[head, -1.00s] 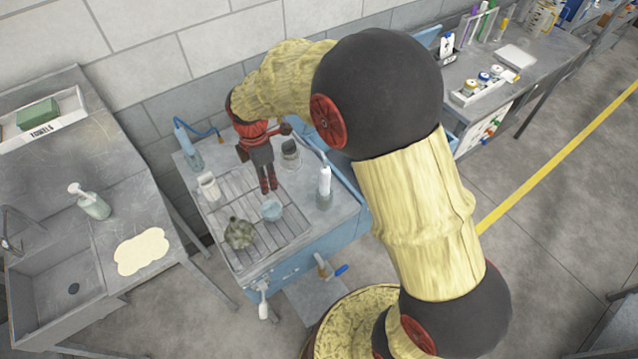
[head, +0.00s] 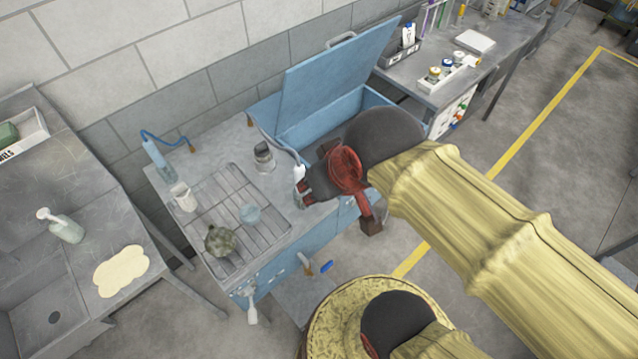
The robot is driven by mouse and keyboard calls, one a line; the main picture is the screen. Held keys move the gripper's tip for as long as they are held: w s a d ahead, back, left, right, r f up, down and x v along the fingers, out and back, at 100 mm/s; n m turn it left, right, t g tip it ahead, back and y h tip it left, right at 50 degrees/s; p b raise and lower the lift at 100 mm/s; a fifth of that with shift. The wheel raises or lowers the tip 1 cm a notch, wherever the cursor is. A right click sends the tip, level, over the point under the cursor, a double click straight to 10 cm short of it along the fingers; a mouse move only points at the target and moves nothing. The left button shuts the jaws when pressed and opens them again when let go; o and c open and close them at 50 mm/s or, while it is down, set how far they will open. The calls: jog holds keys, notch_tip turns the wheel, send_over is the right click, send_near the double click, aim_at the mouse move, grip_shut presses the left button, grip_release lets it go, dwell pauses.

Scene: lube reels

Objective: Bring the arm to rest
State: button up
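My arm wears a yellow sleeve with black joints and red caps. It reaches in from the right in the head view, over the right end of the blue wash bench (head: 325,240). My gripper (head: 308,192) seems to lie at the dark and red end of the arm, close in front of a white bottle (head: 299,173). It is foreshortened and partly hidden, so its fingers cannot be told apart. I cannot tell whether it touches the bottle. I see nothing clearly held.
A blue bin with a raised lid (head: 335,85) stands behind my arm. A sink (head: 45,305) is at left. Open floor is at right.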

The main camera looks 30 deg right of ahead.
jog(key=shift+f, duration=0.15)
notch_tip(320, 180, down, 14)
jog(key=b, duration=1.4)
